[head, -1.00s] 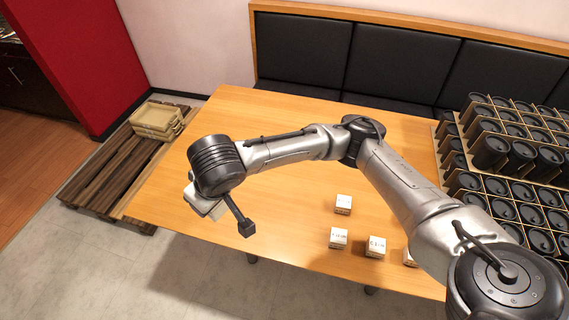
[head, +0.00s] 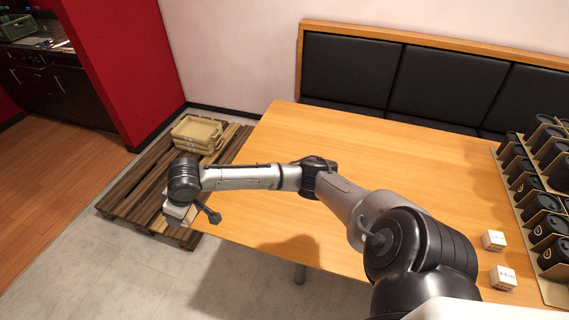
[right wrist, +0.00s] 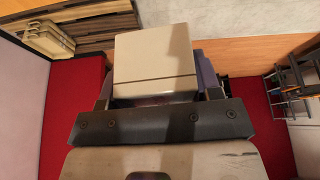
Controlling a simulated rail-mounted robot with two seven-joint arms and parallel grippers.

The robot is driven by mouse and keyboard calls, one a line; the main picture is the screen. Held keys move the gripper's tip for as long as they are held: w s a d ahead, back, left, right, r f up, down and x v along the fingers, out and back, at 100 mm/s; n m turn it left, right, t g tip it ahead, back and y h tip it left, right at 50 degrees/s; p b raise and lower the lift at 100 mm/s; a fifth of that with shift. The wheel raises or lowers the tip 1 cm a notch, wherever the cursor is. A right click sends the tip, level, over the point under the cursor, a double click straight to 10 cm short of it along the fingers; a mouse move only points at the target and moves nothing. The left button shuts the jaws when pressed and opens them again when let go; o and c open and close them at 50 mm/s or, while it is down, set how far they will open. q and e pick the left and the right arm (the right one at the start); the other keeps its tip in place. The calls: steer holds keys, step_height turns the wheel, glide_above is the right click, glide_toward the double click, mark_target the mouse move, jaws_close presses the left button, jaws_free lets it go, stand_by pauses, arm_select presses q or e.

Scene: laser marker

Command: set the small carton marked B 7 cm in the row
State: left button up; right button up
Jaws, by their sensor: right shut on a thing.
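In the right wrist view a plain pale carton (right wrist: 153,55) sits between the fingers of my right gripper (right wrist: 155,84), which is shut on it. No mark shows on its visible faces. In the head view the right gripper (head: 177,213) hangs at the end of my arm, off the left end of the wooden table (head: 400,165), and the held carton cannot be made out there. Two small white cartons, one (head: 493,240) behind the other (head: 503,277), stand on the table at the right. Their print is too small to read. My left gripper is not in view.
Racks of black cylinders (head: 545,200) stand at the table's right. A slatted wooden pallet (head: 130,195) with stacked beige trays (head: 198,132) is on the floor at the left. A black padded bench (head: 430,80) runs behind the table. The table's middle is clear.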

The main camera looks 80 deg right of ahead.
steer(key=s+d+f+b, duration=0.1)
steer(key=s+d+f, duration=0.3)
steer(key=d, duration=0.4)
steer(key=s+d+f+m+b, duration=0.1)
steer(key=s+d+f, duration=0.2)
steer(key=d, duration=0.6)
steer(key=s+d+f+b, duration=0.1)
steer(key=s+d+f, duration=0.3)
steer(key=d, duration=0.4)
steer(key=b, duration=0.3)
glide_above(220, 204)
steer(key=s, duration=0.1)
step_height(220, 204, down, 7)
steer(key=shift+s+a, duration=0.1)
steer(key=shift+s, duration=0.05)
steer(key=shift+f+b, duration=0.9)
steer(key=shift+f, duration=1.1)
steer(key=shift+s, duration=0.1)
steer(key=o, duration=1)
steer(key=shift+f, duration=0.1)
steer(key=shift+c, duration=0.2)
